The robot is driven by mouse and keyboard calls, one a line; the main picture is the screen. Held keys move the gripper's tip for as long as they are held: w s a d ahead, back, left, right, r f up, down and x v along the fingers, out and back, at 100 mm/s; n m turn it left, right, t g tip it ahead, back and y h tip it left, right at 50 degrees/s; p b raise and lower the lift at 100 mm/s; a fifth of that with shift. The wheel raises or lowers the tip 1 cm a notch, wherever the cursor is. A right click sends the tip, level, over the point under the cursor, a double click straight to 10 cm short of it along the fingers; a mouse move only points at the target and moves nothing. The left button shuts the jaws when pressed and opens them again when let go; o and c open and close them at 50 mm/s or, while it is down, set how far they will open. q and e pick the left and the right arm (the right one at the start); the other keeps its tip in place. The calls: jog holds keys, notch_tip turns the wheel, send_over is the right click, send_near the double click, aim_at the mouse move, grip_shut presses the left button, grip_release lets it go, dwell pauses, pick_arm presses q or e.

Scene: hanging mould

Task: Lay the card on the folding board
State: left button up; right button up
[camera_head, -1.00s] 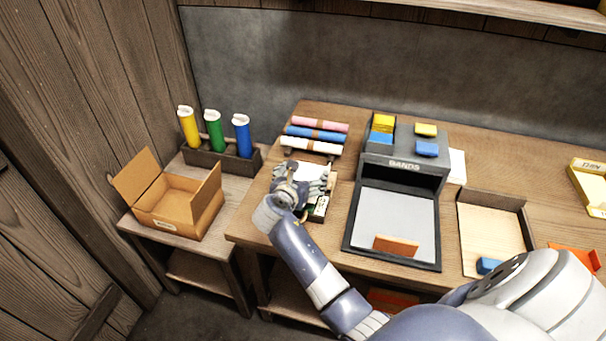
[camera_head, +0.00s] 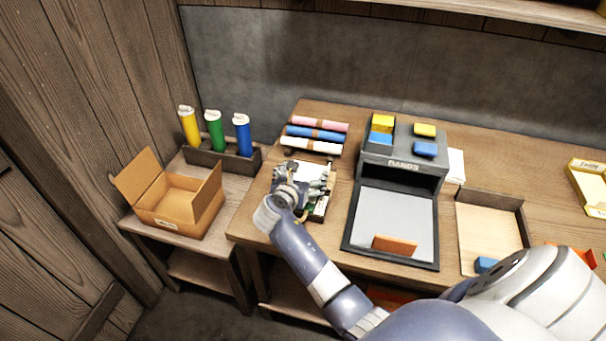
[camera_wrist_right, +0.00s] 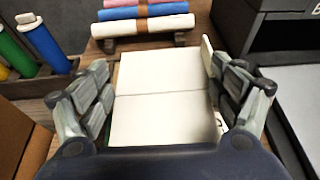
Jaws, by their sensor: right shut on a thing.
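A white card (camera_wrist_right: 158,105) with a crease across its middle lies between the fingers of my right gripper (camera_wrist_right: 163,100) in the right wrist view. The fingers touch or nearly touch its left and right edges, and the gripper is shut on it. In the head view my right gripper (camera_head: 303,182) is low over a small dark-edged holder on the left of the bench and partly hides the card (camera_head: 312,170). I cannot tell whether the card is lifted. A grey board (camera_head: 395,222) with an orange piece (camera_head: 394,245) lies to the right, which may be the folding board. My left gripper is not in view.
Rolls in pink, blue and white (camera_head: 316,134) lie behind the gripper. A dark box marked BANDS (camera_head: 403,167) stands behind the grey board. A wooden tray (camera_head: 490,200) is to its right. An open carton (camera_head: 172,200) and coloured tubes (camera_head: 214,131) stand on the left side table.

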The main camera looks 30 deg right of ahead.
jog(key=shift+f+p, duration=0.35)
jog(key=shift+f, duration=0.7)
dwell(1.4)
jog(key=o, duration=0.6)
jog(key=shift+o, duration=0.2)
